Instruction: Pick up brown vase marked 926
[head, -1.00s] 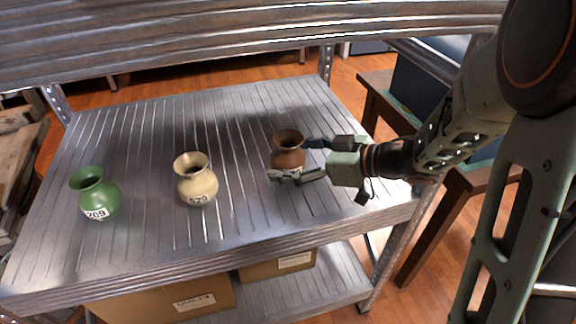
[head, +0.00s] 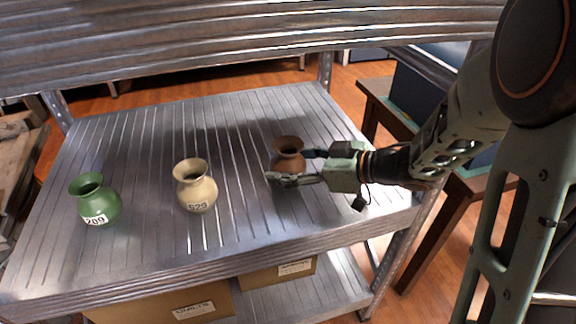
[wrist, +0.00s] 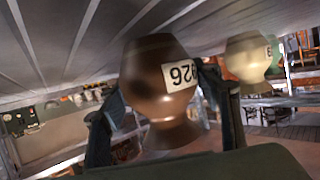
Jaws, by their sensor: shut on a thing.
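The brown vase (head: 287,157) stands at the right part of the metal shelf in the head view. In the wrist view the brown vase (wrist: 150,85) appears upside down, with a white label reading 926. My gripper (head: 294,166) reaches in from the right and is shut on the vase, one finger on each side of its body. In the wrist view the gripper fingers (wrist: 165,118) flank the vase. I cannot tell whether the vase's base touches the shelf.
A metal shelf board (head: 240,40) spans above. Cardboard boxes (head: 170,303) sit on the lower shelf. The shelf's back area is clear.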

